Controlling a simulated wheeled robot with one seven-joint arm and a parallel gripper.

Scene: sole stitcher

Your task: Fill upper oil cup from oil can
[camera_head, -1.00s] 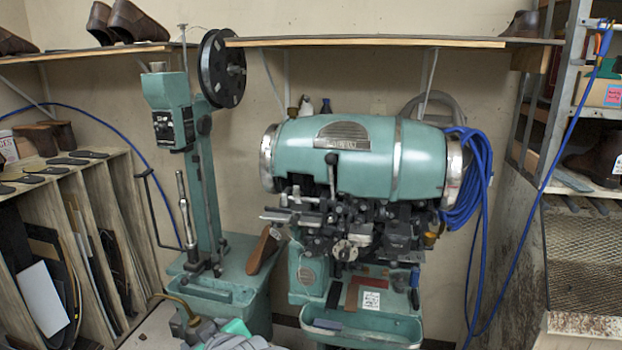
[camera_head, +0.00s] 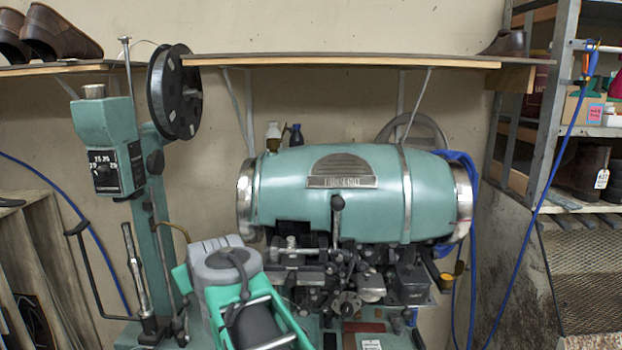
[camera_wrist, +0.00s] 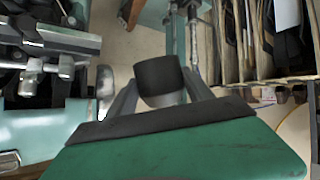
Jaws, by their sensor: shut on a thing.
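My gripper (camera_wrist: 160,98) is shut on the oil can (camera_wrist: 158,76), seen in the wrist view as a dark cylinder between the two grey fingers. In the head view my gripper and wrist hide the can's body. Its thin curved brass spout (camera_head: 176,228) shows to the left of my wrist, in front of the green post. A small brass piece at the upper left of the sole stitcher's green drum looks like the upper oil cup (camera_head: 273,146). The spout is left of it and lower in the picture, apart from it.
The sole stitcher's drum (camera_head: 340,190) fills the middle, with levers and clamps below. A green post (camera_head: 110,125) with a black reel (camera_head: 175,92) stands left. A wooden shelf (camera_head: 350,61) runs above. Blue hoses hang nearby.

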